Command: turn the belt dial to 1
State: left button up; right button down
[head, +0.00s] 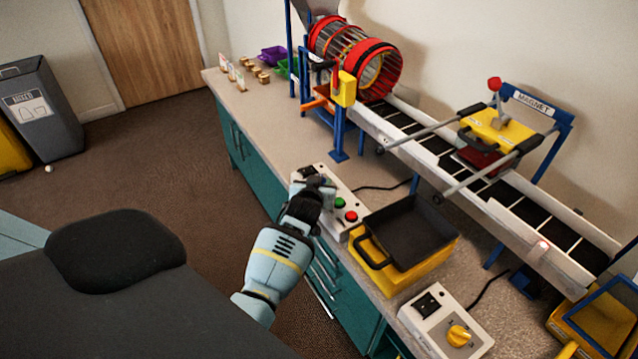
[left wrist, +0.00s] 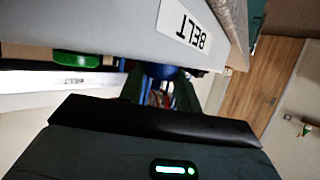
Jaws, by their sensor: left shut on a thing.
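The belt control box (head: 330,179) is a pale box on the bench with a green button and a red button. My left gripper (head: 314,187) is at its far left end and hides the belt dial there in the head view. In the left wrist view the box's BELT label (left wrist: 190,27) is close up. Between my left gripper's dark fingers (left wrist: 163,90) a bit of a blue part shows, at the place of the belt dial. The gripper is shut on it. The number it points to cannot be read. My right gripper is not in view.
A black tray on a yellow base (head: 424,262) stands right of the belt box. Another control box with a yellow dial (head: 459,335) is at the front right. The conveyor (head: 520,212) with its magnet frame (head: 492,128) runs behind. Bench left of the belt box is mostly clear.

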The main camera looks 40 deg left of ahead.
pick_arm(q)
jog(key=shift+r, duration=0.15)
jog(key=o, duration=1)
jog(key=shift+c, duration=0.2)
jog(key=p+v, duration=0.1)
jog(key=v, duration=0.5)
jog(key=shift+s+d+r, duration=0.15)
jog(key=shift+s+d, duration=0.05)
jog(key=shift+s, duration=0.1)
jog(key=shift+s+d+r, duration=0.15)
jog(key=shift+s+d, duration=0.05)
jog(key=shift+s, duration=0.25)
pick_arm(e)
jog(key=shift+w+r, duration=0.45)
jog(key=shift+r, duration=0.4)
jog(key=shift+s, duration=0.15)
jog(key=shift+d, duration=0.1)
